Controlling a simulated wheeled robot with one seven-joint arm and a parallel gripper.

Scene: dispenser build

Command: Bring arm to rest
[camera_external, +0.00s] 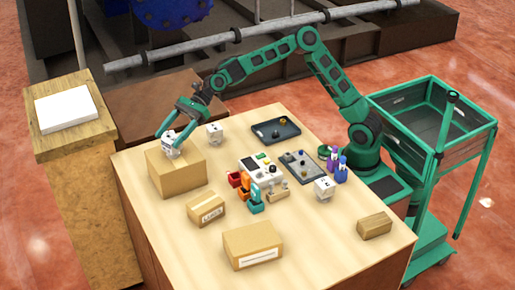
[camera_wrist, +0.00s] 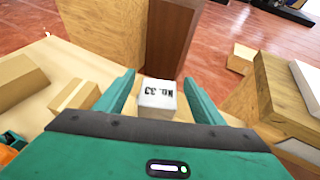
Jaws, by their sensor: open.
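My gripper (camera_external: 170,141) is at the end of my outstretched green arm, low over the left side of the table (camera_external: 300,250). It is open, with its fingers on either side of a white block (camera_external: 172,151). The block sits on top of a large cardboard box (camera_external: 177,178). In the wrist view the block (camera_wrist: 158,97) shows a dark "NO.33" marking between the two spread fingers. Gaps show beside it there, and its lower part is hidden by the gripper body.
Other white blocks stand behind the box (camera_external: 214,135) and at right (camera_external: 325,188). A dark tray (camera_external: 276,131), a grey tray (camera_external: 303,168), a white device (camera_external: 262,170), small bins (camera_external: 255,205), bottles (camera_external: 341,172) and cardboard boxes (camera_external: 252,245) crowd the table. A wooden pedestal (camera_external: 75,150) stands left.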

